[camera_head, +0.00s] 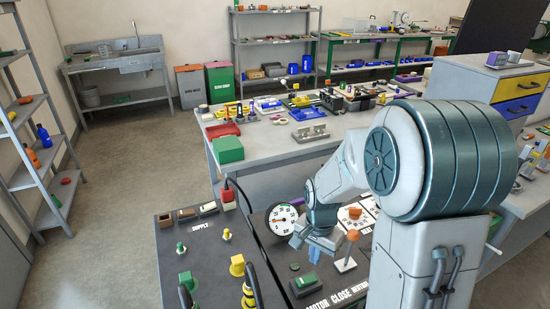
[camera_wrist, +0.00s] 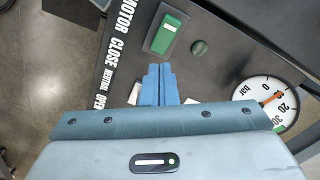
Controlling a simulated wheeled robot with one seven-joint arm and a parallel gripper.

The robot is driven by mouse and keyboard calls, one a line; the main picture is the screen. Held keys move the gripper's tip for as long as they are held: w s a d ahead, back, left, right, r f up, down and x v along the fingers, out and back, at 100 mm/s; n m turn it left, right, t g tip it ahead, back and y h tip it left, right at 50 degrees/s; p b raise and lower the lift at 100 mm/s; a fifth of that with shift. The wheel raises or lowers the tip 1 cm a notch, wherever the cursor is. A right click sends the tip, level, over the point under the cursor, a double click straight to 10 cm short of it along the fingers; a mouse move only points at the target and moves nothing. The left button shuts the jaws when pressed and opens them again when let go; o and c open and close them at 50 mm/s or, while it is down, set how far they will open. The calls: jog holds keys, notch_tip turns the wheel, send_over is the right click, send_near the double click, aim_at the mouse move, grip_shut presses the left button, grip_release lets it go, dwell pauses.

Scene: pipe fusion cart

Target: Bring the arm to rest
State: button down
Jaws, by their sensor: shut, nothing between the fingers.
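My gripper (camera_head: 308,240) hangs over the dark panel of the cart (camera_head: 279,251) in the head view, below my bent arm. In the wrist view my gripper's blue fingers (camera_wrist: 159,72) are together with nothing between them. They point towards a green rocker switch (camera_wrist: 167,34) and a dark green round button (camera_wrist: 199,47) on the panel. A gap seems to lie between the fingertips and the switch, but I cannot tell the height. A round pressure gauge (camera_head: 282,219) stands beside my gripper; it also shows in the wrist view (camera_wrist: 263,102).
A lever with an orange knob (camera_head: 352,236) stands right of my gripper. The supply panel (camera_head: 200,262) with yellow and green fittings lies left. Behind, a workbench (camera_head: 262,155) carries a green box (camera_head: 229,149) and tools. Open floor (camera_head: 110,200) lies at the left.

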jog(key=s+r+n+t, duration=0.3)
jog(key=s+r+n, duration=0.5)
jog(key=s+r, duration=0.5)
jog(key=shift+s+r, duration=0.3)
jog(key=shift+s, duration=0.4)
